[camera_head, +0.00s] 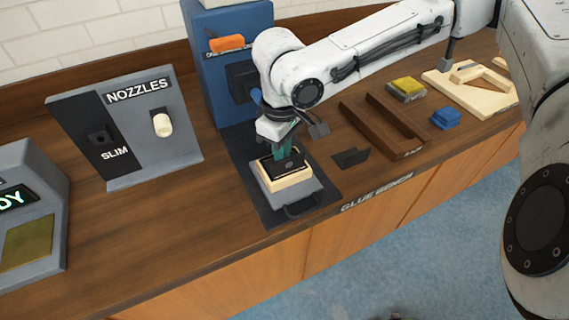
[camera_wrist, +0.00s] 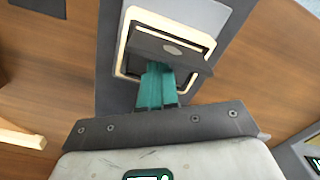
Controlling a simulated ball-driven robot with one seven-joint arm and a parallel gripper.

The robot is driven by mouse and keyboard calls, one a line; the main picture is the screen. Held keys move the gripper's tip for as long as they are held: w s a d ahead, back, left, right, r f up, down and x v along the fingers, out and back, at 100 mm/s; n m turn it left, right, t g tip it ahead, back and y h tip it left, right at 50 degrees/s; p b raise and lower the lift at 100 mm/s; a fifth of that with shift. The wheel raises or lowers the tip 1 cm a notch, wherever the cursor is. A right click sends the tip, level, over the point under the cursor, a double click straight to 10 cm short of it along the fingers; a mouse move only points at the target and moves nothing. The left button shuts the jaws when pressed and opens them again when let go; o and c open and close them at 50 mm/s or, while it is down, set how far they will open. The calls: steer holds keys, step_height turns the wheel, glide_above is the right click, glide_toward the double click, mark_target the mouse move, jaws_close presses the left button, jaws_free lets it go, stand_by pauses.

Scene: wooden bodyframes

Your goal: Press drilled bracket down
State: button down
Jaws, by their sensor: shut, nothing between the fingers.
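The drilled bracket (camera_head: 291,164) is a dark plate with one round lighter spot. It lies over a cream wooden frame (camera_head: 270,181) on a grey block with a handle (camera_head: 301,202). In the wrist view the bracket (camera_wrist: 168,47) looks slightly tilted within the cream frame (camera_wrist: 124,38). My gripper (camera_head: 284,149) points down at the bracket, its teal fingers shut together with nothing between them. In the wrist view the fingertips (camera_wrist: 158,70) are at the bracket's near edge and hide part of it. I cannot tell if they touch it.
A blue machine (camera_head: 222,85) stands behind the block. The nozzle stand (camera_head: 140,130) is left. Right are a small dark angled piece (camera_head: 351,158), a brown channel (camera_head: 381,130), a yellow-topped pad (camera_head: 406,86), a blue block (camera_head: 446,118) and pale wooden frames (camera_head: 466,88).

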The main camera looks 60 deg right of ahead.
step_height(320, 180, up, 7)
steer(key=p, duration=0.7)
stand_by(0.3)
stand_by(0.5)
